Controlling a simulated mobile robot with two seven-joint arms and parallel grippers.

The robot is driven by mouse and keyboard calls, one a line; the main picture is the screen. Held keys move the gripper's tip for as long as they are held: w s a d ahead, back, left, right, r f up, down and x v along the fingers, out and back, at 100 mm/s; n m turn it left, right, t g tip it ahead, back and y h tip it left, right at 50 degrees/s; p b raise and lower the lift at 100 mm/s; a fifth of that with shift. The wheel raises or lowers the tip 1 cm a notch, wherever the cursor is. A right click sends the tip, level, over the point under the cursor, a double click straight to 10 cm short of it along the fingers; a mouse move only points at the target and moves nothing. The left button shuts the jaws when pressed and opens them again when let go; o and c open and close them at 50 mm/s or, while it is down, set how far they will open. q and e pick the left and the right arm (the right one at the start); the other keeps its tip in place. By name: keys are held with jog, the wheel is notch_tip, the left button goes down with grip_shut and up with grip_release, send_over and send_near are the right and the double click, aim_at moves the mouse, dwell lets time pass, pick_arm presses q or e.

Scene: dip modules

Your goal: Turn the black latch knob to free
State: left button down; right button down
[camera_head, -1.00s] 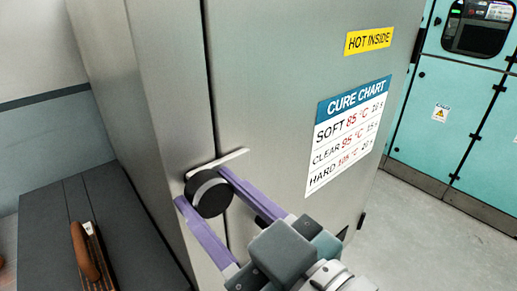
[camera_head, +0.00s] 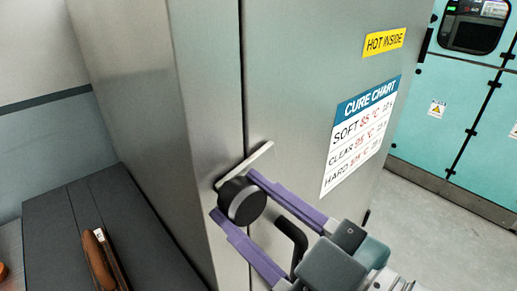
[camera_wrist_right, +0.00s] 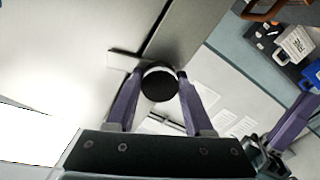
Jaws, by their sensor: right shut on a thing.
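The black latch knob (camera_head: 242,200) sits on the front of a grey metal cabinet (camera_head: 290,100), over the seam beside the door edge. A pale latch bar (camera_head: 245,164) extends from behind it, tilted up to the right across the seam. My right gripper (camera_head: 234,195) is shut on the knob, one purple finger on each side. The right wrist view shows the round black knob (camera_wrist_right: 159,84) between both fingers. At that view's lower right, a purple finger and dark body of my left gripper (camera_wrist_right: 290,122) show partly; its opening is unclear.
A black door handle (camera_head: 292,240) stands just right of the knob, close to my gripper. A cure chart (camera_head: 358,135) is on the door. A dark bench (camera_head: 60,215) with a brown-handled tool (camera_head: 98,258) is left. Teal cabinets (camera_head: 440,130) stand beyond open floor.

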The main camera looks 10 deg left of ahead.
jog(key=shift+n, duration=0.9)
jog(key=n+b, duration=0.1)
jog(key=n, duration=0.4)
jog(key=n+b, duration=0.1)
jog(key=n, duration=0.5)
pick_arm(q)
jog(key=shift+a+f+b, duration=0.15)
jog(key=shift+a+f, duration=0.05)
jog(key=shift+f, duration=0.45)
jog(key=shift+a+f+b, duration=0.15)
jog(key=shift+f, duration=0.45)
pick_arm(e)
jog(key=shift+r+n, duration=0.1)
jog(key=shift+n, duration=0.9)
pick_arm(q)
jog(key=shift+d, duration=0.15)
pick_arm(e)
jog(key=shift+c, duration=1.5)
grip_release()
